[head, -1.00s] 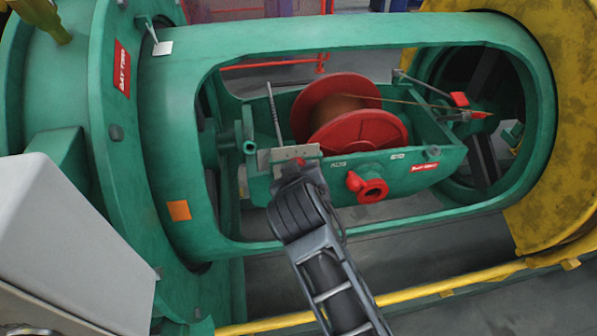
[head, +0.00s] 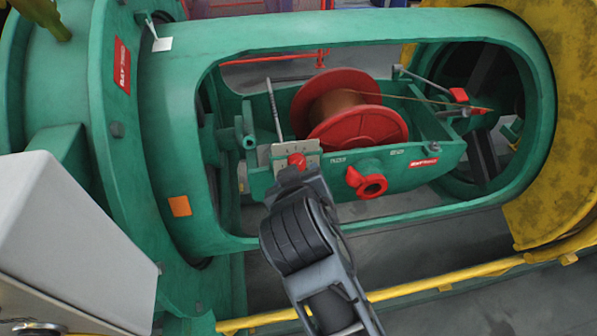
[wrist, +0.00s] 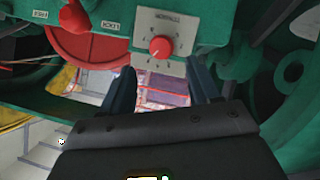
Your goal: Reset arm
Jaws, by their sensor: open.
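My gripper (wrist: 163,88) is open, its two dark fingers apart with nothing between them. In the wrist view the red dial knob (wrist: 160,47) on a pale plate (wrist: 178,22) lies just beyond the fingertips, apart from them. In the head view my gripper (head: 290,178) is just below and in front of that red knob (head: 297,160), at the left end of the green cradle (head: 440,160). The wrist covers the fingertips there. My arm reaches in from the bottom through the opening of the green tube.
A red spool (head: 362,128) with copper wire sits in the cradle. The green tube frame (head: 350,34) surrounds the opening. A yellow rail (head: 440,284) runs below; grey floor lies between.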

